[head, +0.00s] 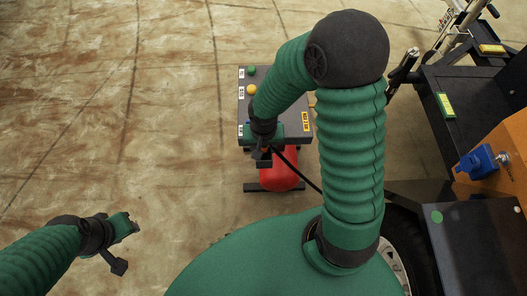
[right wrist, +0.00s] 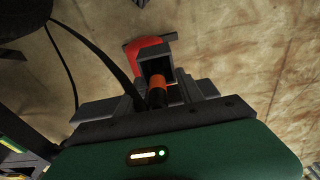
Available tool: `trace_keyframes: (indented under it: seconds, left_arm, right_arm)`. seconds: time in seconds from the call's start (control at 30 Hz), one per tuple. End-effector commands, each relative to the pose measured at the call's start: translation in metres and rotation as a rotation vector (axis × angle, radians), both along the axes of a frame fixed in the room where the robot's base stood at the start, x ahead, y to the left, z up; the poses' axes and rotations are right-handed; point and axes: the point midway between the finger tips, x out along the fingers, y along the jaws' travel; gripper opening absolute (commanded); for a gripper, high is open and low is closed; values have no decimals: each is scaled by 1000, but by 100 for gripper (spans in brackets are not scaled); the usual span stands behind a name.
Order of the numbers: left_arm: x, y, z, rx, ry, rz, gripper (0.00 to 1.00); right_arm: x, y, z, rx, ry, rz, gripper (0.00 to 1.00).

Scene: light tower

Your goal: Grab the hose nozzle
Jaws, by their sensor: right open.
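The hose nozzle (right wrist: 158,88) shows in the right wrist view as a short orange and black piece at the middle of my right gripper (right wrist: 156,76). It lies between the open jaws; I cannot tell whether they touch it. In the head view the right gripper (head: 264,154) is over the front edge of the grey control box and hides most of the nozzle. A black hose (head: 297,171) runs from there to the lower right. My left gripper (head: 127,246) is low at the left, away from the box; its jaw opening is unclear.
The grey control box (head: 290,92) has green and yellow buttons and a yellow label. A red tank (head: 282,174) on a dark stand is below it. A dark and orange machine (head: 500,140) with a wheel stands at the right. The floor at the left is clear.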

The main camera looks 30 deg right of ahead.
Motion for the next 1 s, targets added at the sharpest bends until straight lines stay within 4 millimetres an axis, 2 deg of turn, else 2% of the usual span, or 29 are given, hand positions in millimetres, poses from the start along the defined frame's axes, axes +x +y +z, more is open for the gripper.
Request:
trace_keyframes:
  seconds: [0.03,0.37,0.77,0.87,1.0]
  left_arm:
    - [0,0,1,0,0,0,36]
    - [0,0,0,0,0,0,36]
    - [0,0,1,0,0,0,36]
    - [0,0,6,0,0,0,36]
    - [0,0,20,0,0,0,36]
  right_arm:
    - [0,-1,0,1,1,-1,43]
    - [0,-1,0,1,1,-1,0]
    - [0,-1,1,1,1,-1,0]
    - [0,-1,8,1,1,-2,0]
    - [0,-1,30,1,-2,-2,0]
